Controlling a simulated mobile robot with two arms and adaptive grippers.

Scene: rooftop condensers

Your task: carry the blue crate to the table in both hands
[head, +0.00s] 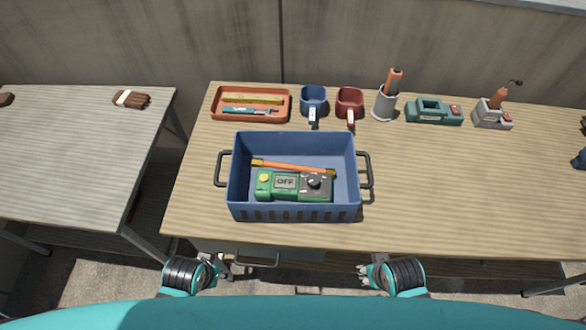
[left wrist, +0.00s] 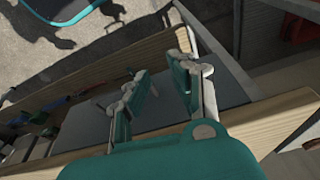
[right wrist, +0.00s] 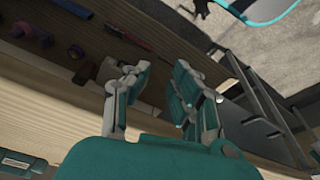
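The blue crate (head: 295,213) stands upright on the wood-topped bench (head: 460,190). It has a black handle on its left side (head: 221,169) and another on its right side (head: 367,170). Inside lie a green meter marked OFF (head: 294,186) and an orange pencil-like stick. My left gripper (head: 225,267) and right gripper (head: 366,272) are at the bench's front edge, apart from the crate. The left wrist view shows the left fingers (left wrist: 158,78) spread and empty. The right wrist view shows the right fingers (right wrist: 160,78) spread and empty.
A grey table (head: 70,170) stands at left across a gap, with brown gloves (head: 131,99) at its back. Bench space right of the crate is clear.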

